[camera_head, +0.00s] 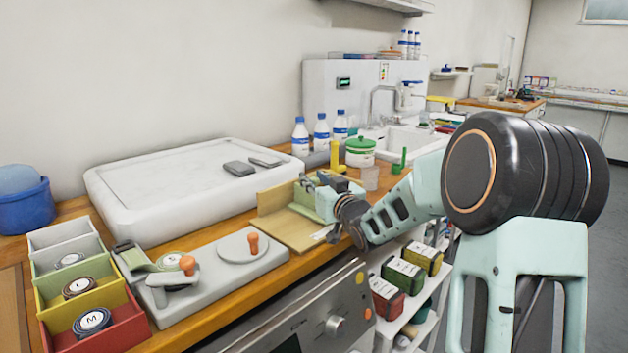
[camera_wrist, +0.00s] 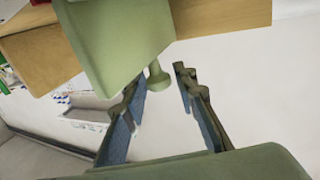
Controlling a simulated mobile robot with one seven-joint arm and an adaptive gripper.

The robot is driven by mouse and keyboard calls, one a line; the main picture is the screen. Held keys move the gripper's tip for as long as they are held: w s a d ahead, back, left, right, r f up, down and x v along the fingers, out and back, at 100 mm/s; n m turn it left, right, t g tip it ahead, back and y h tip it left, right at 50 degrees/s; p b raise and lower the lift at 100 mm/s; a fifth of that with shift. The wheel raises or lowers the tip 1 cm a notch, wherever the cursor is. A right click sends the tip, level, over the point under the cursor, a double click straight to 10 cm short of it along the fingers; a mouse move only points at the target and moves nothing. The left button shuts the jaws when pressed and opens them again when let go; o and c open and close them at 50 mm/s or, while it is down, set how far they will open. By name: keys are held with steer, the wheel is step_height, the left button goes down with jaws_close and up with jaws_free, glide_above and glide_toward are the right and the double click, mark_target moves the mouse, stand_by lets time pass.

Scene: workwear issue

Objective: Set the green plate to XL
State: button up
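The green plate (camera_wrist: 120,40) fills the upper part of the wrist view and has a small green knob (camera_wrist: 158,78) on its lower edge. My gripper (camera_wrist: 161,86) is open, with a fingertip on either side of the knob and gaps showing; how deep the knob sits between them I cannot tell. In the head view my gripper (camera_head: 318,186) is at the wooden stand (camera_head: 278,195), where the green plate (camera_head: 307,207) is partly hidden behind my arm. No XL mark is legible in either view.
A grey press with orange knobs (camera_head: 187,264) and bins with labelled discs (camera_head: 92,320) stand on the left. A white tray with dark items (camera_head: 140,190) is behind. Bottles (camera_head: 320,132), a green-lidded pot (camera_head: 360,152) and a yellow cylinder (camera_head: 336,156) stand beyond the stand.

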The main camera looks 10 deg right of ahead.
jaws_close()
steer(key=s+a+b, duration=0.1)
steer(key=a, duration=0.1)
steer(key=s+a+b, duration=0.1)
steer(key=s+a, duration=0.1)
steer(key=s+a+b, duration=0.1)
steer(key=a+b, duration=0.1)
steer(key=shift+s+a+f, duration=0.1)
steer(key=shift+s+a, duration=0.15)
steer(key=shift+s, duration=0.05)
steer(key=shift+s+a, duration=0.3)
steer(key=shift+a, duration=0.1)
steer(key=shift+o, duration=1.8)
jaws_free()
steer(key=shift+d, duration=0.1)
